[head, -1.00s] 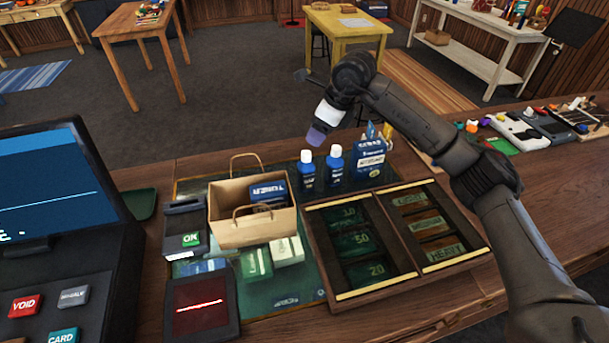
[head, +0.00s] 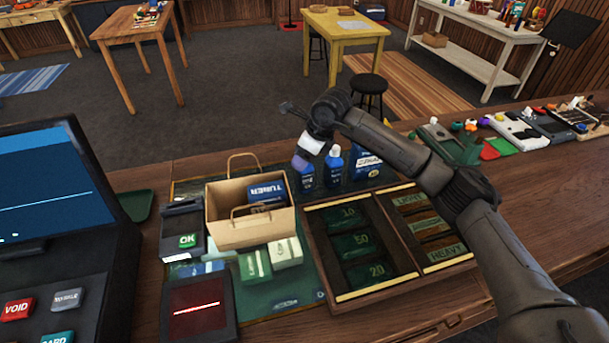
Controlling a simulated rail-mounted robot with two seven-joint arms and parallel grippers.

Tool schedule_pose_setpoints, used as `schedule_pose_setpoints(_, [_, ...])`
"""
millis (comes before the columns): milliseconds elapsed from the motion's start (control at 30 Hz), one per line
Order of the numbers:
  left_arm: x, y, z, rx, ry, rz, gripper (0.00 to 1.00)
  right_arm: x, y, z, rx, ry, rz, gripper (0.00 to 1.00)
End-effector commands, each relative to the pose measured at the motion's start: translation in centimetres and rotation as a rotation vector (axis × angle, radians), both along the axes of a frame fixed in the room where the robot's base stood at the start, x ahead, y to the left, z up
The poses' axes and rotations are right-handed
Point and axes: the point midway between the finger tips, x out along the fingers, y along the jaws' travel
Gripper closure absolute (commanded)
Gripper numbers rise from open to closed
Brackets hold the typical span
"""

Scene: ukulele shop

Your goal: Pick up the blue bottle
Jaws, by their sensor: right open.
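Two small blue bottles with white caps stand upright on the counter behind the wooden tray. The left blue bottle (head: 307,178) has its cap mostly hidden behind my gripper. The right blue bottle (head: 334,170) shows whole, with its white cap in view. My right gripper (head: 300,161) is open, pointing down at the top of the left bottle and overlapping it in the picture. I cannot tell whether it touches the bottle. My left gripper is not in view.
The wooden tray (head: 322,252) lies in front. A card reader (head: 181,230) and a register screen (head: 45,190) are further left.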

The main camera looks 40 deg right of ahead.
Motion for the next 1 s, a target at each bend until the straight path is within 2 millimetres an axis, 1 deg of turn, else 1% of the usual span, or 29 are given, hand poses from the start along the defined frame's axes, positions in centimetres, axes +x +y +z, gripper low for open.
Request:
schedule_pose_setpoints(67, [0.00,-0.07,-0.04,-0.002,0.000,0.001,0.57,0.15,0.09,-0.33,0.000,-0.001,0.000,0.36])
schedule_pose_setpoints(233, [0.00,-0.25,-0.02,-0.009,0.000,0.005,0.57,0.14,0.08,-0.31,0.000,-0.001,0.000,0.36])
schedule_pose_setpoints(267, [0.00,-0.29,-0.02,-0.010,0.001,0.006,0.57,0.14,0.08,-0.30,0.000,-0.001,0.000,0.38])
schedule_pose_setpoints(900, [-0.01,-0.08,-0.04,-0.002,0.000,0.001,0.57,0.11,0.08,-0.37,0.000,0.001,0.000,0.99])
schedule_pose_setpoints(1000, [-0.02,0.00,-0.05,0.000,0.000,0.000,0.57,0.12,0.08,-0.36,0.000,0.000,0.001,1.00])
